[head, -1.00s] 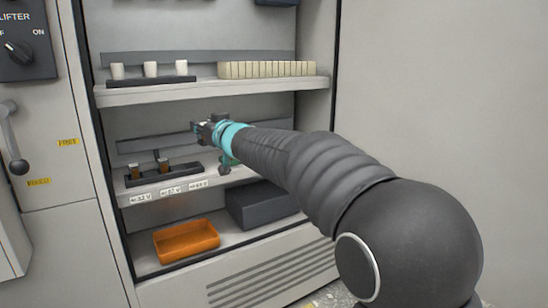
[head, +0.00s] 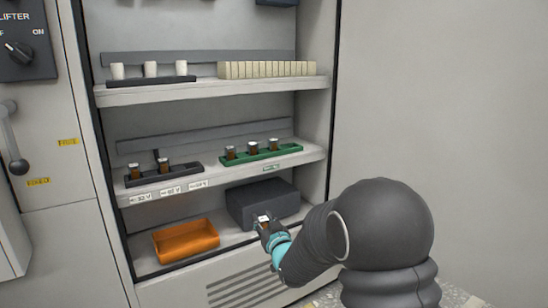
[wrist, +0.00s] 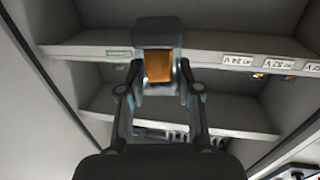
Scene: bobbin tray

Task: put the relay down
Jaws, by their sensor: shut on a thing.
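My gripper (head: 264,222) is low in front of the cabinet, before the dark box on the bottom shelf. It is shut on the relay (wrist: 159,66), whose amber body shows between the fingers in the wrist view. In the head view only a small pale part of the relay (head: 263,217) shows at the fingertips. A black tray (head: 187,178) on the middle shelf holds dark brown relays at its left and middle; its right end looks empty. A green tray (head: 290,150) to its right holds three similar relays.
An orange bin (head: 186,241) stands empty on the bottom shelf, left of the dark box (head: 285,198). White cylinders (head: 150,69) and a row of cream blocks (head: 266,69) stand on the upper shelf. Labels line the middle shelf's front edge (head: 230,178).

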